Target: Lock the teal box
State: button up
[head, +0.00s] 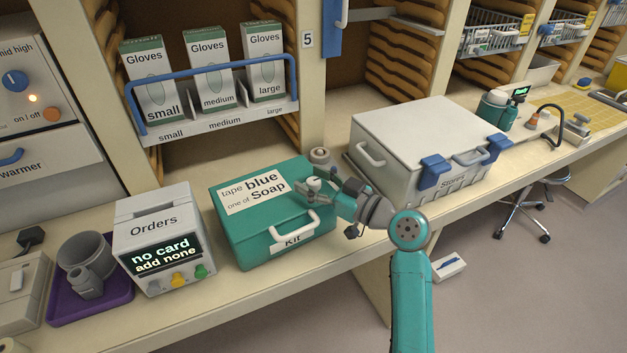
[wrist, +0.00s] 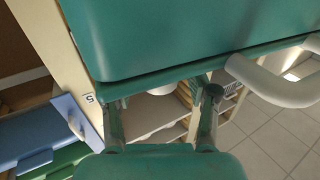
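The teal box (head: 262,243), marked "Kit", stands on the counter with its lid down. A paper label on the lid reads "tape blue", "one of Soap". Its white handle (head: 291,226) is on the front and also shows at the right of the wrist view (wrist: 275,84). My gripper (head: 313,190) is over the right end of the lid, behind the handle. In the wrist view its two fingers (wrist: 162,100) are apart with nothing held between them, and the teal box (wrist: 190,35) fills the top. Whether they touch the box, I cannot tell. No latch shows clearly.
The "Orders" device (head: 157,240) stands left of the box, beside a purple tray (head: 115,305) with grey cups. The large pale "Stores" box (head: 420,135) with blue latches is to the right. A small round grey item (head: 320,156) is behind the teal box. Glove boxes stand on the rack above.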

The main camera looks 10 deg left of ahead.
grip_shut()
jog(key=shift+m+t+h, duration=0.3)
jog(key=shift+m+t, duration=0.1)
jog(key=shift+t, duration=0.2)
jog(key=m+t+h, duration=0.2)
jog(key=t, duration=0.1)
jog(key=shift+s+a, duration=0.1)
jog(key=shift+m+t+h, duration=1.6)
jog(key=shift+m+h, duration=0.4)
jog(key=shift+h, duration=0.4)
jog(key=shift+m+t+h, duration=0.55)
jog(key=shift+m+h, duration=0.6)
jog(key=shift+h, duration=0.55)
jog(key=shift+m+t+h, duration=0.55)
jog(key=shift+m+h, duration=0.6)
jog(key=shift+h, duration=0.55)
jog(key=shift+m+h, duration=0.3)
jog(key=shift+h, duration=0.2)
jog(key=shift+o, duration=0.5)
grip_release()
